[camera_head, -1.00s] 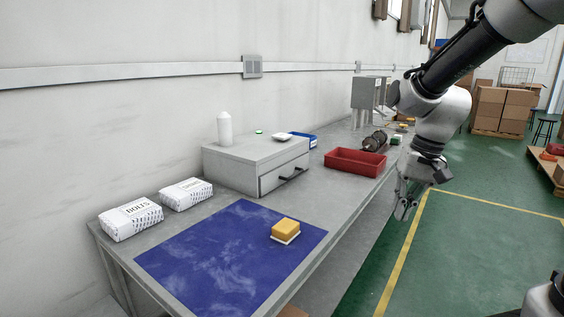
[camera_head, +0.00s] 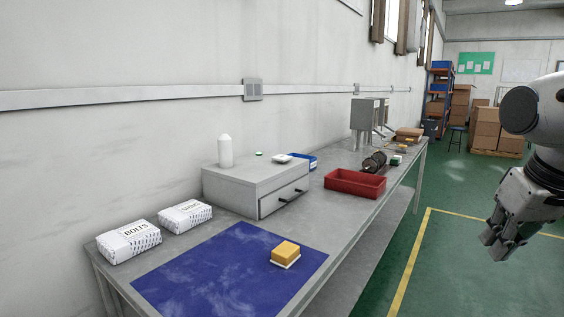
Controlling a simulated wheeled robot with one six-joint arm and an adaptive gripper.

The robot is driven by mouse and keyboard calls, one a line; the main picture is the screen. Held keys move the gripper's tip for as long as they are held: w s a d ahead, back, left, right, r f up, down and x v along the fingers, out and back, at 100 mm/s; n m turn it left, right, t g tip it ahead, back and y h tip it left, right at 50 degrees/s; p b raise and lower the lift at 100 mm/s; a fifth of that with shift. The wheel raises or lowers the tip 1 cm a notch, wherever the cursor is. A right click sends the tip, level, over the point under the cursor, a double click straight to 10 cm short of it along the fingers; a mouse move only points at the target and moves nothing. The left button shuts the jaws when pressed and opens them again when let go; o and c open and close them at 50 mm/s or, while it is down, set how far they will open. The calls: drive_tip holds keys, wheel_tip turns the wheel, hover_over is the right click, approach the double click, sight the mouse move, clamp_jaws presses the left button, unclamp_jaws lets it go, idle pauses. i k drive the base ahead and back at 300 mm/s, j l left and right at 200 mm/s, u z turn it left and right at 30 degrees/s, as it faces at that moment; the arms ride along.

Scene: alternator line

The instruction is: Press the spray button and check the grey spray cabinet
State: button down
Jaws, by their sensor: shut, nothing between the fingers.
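A grey cabinet (camera_head: 232,190) with a dark-handled front panel stands on the bench; the panel looks closed. A small green button (camera_head: 259,153) sits on its top, between a white bottle (camera_head: 225,151) and a small white dish (camera_head: 282,158). I see no label showing whether this is the spray cabinet. Another grey box-like unit (camera_head: 364,114) stands farther back along the bench. My gripper (camera_head: 494,246) is at the right, shut and empty, pointing down over the green floor, well apart from the bench and the button.
A red tray (camera_head: 355,184), a blue bin (camera_head: 303,161) and dark cylindrical parts (camera_head: 374,162) stand on the bench. A yellow block (camera_head: 285,250) lies on a blue mat (camera_head: 205,275), near two white bags (camera_head: 128,240). The floor right of the bench is clear.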

sight(280, 157)
drive_tip(key=u, duration=0.35)
drive_tip(key=i+l+u, duration=0.1)
drive_tip(key=u, duration=0.2)
drive_tip(key=l+u, duration=0.15)
drive_tip(key=u, duration=0.2)
drive_tip(key=i+l+u, duration=0.25)
drive_tip(key=l, duration=0.25)
drive_tip(key=l+u, duration=0.25)
drive_tip(key=l, duration=0.25)
drive_tip(key=i+l+u, duration=0.1)
drive_tip(key=l+u, duration=0.15)
drive_tip(key=l, duration=1.9)
drive_tip(key=i+u, duration=0.05)
drive_tip(key=i, duration=0.05)
